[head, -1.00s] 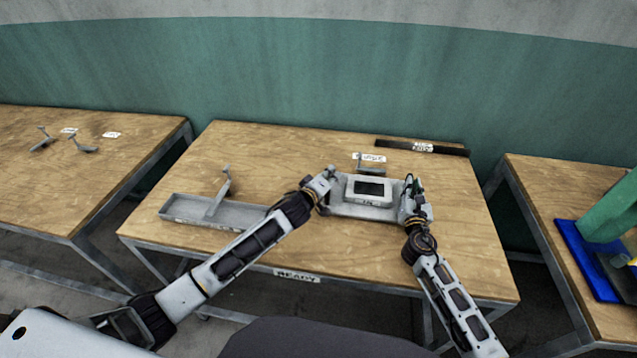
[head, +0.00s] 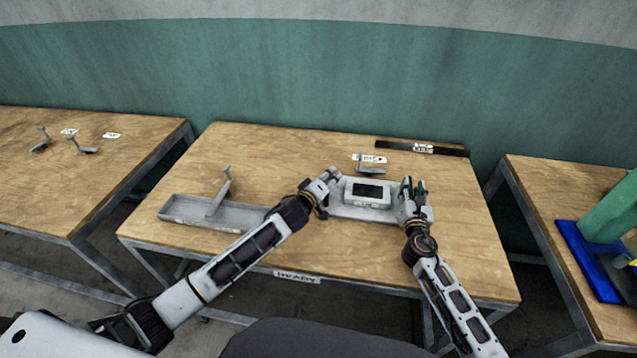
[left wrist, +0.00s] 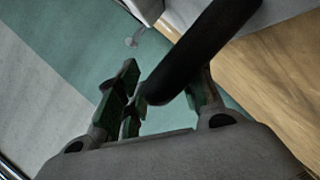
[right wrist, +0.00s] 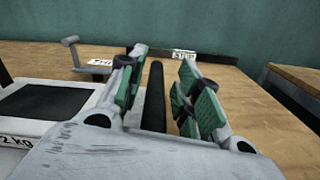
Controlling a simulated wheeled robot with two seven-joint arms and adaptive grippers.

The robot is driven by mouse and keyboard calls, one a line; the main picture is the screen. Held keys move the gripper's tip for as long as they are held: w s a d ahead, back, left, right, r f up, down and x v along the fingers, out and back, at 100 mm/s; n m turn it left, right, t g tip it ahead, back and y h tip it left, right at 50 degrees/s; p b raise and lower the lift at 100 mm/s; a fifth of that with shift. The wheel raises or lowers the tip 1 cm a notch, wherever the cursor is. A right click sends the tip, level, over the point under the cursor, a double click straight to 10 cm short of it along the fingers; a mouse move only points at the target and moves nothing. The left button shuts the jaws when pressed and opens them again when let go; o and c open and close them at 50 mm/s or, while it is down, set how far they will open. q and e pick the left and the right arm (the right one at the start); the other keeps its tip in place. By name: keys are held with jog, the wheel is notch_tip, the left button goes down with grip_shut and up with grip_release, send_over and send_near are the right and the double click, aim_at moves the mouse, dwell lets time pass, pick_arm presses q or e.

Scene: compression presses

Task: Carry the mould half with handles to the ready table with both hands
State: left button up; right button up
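The mould half (head: 346,207), a pale grey block with a dark rectangular recess on top, rests on the ready table (head: 300,247), right of its middle. My left gripper (head: 331,176) is at its left end. In the left wrist view its fingers (left wrist: 165,98) stand apart with a black handle (left wrist: 203,48) between them. My right gripper (head: 414,188) is at its right end. In the right wrist view its fingers (right wrist: 158,92) are spread, with the other black handle (right wrist: 153,98) between them and gaps on both sides. Part of the mould (right wrist: 45,103) shows at the left there.
A long grey tray (head: 185,208) with an upright bracket (head: 221,190) stands left on the same table. A small bracket (head: 371,168) and a dark strip (head: 400,145) lie behind the mould. Other tables stand left (head: 100,180) and right (head: 540,190), the right one with a blue-and-green press (head: 590,260).

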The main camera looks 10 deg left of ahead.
pick_arm(q)
jog(key=shift+v, duration=3.55)
pick_arm(e)
jog(key=shift+f, duration=0.1)
pick_arm(q)
jog(key=shift+a, duration=0.1)
jog(key=shift+r, duration=0.1)
pick_arm(e)
jog(key=shift+s+d, duration=0.15)
jog(key=shift+s, duration=2.85)
jog(key=shift+s+d, duration=0.1)
jog(key=shift+s, duration=2.9)
pick_arm(q)
jog(key=shift+r, duration=0.15)
pick_arm(e)
jog(key=shift+r, duration=0.2)
